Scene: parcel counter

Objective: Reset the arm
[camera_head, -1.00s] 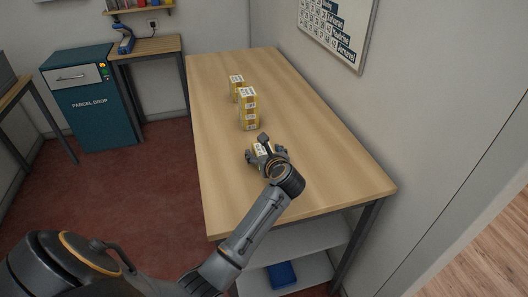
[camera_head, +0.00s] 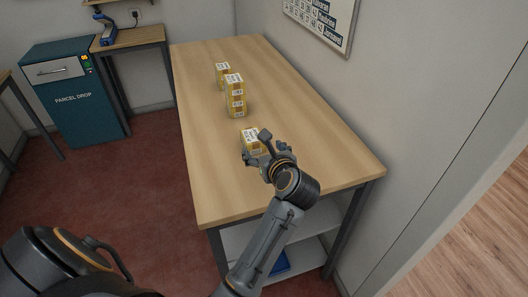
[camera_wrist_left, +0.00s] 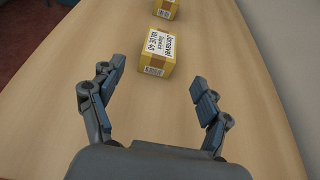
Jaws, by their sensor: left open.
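My left gripper (camera_head: 257,157) is over the near part of the wooden table. In the left wrist view its two fingers (camera_wrist_left: 158,98) are spread apart with nothing between them. A yellow parcel box with a white label (camera_head: 250,138) sits on the table just beyond the fingertips. It also shows in the left wrist view (camera_wrist_left: 155,67), apart from both fingers. My right gripper is in neither view.
The wooden table (camera_head: 205,185) is mostly clear. Farther back stand a yellow stack (camera_head: 236,108) and a smaller yellow box (camera_head: 222,70). A wall (camera_head: 420,100) borders the table's right side. A teal parcel drop cabinet (camera_head: 85,115) stands at the left.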

